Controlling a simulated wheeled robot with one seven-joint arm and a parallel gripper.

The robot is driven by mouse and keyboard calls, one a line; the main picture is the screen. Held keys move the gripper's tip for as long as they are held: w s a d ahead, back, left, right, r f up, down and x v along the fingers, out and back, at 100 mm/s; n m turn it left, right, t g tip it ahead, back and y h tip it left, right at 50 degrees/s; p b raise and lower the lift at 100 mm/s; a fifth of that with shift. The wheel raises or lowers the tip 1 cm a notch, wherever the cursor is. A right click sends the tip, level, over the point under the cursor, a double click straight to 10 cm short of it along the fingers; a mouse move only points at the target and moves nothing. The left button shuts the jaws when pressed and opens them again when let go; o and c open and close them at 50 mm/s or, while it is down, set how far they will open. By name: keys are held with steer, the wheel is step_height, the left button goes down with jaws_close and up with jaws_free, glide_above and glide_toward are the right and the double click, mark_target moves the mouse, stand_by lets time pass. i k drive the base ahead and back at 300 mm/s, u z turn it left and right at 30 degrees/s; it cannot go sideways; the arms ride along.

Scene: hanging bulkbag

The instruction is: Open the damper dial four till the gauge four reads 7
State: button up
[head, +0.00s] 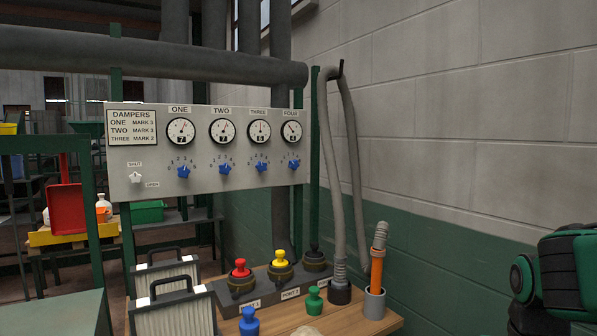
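Gauge four (291,131) is the rightmost of several round white gauges on the grey panel (225,193), under the label FOUR. Its needle appears to point up and left; the exact reading is too small to tell. Damper dial four (294,164) is the blue knob straight below it, with small numbers around it. Its exact setting is too small to read. A green and black part of my arm shows at the right edge, well apart from the panel. My gripper's fingers are not in view.
Blue dials one (183,172), two (225,169) and three (262,167) sit left of dial four. A white shut/open knob (136,177) is at lower left. Below, a wooden bench (385,325) holds colored plugs, filters and an upright orange-handled hose end (377,270). A grey hose (352,150) hangs right.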

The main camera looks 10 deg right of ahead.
mark_target(294, 164)
steer(key=i, duration=1)
